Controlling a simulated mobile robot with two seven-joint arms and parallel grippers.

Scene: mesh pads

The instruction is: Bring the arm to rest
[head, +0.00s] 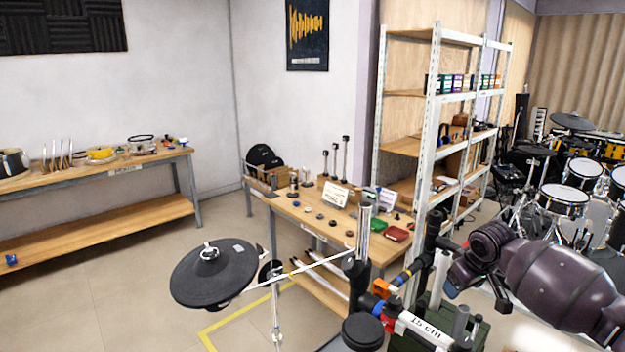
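My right arm (548,280), dark purple-grey, comes in from the right edge and reaches left at mid-height. Its front end, with the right gripper (463,278), is beside the dark upright post of a drum rack. The fingers are small, dark and partly lost against the rack, so I cannot tell if they are open or hold anything. My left arm and gripper are not in view.
A round black cymbal pad (213,273) stands in front. A rack with a white "15 cm" tube (420,329) is close to my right arm. Behind are a wooden worktable (300,213), metal shelving (407,93) and a drum kit (565,200).

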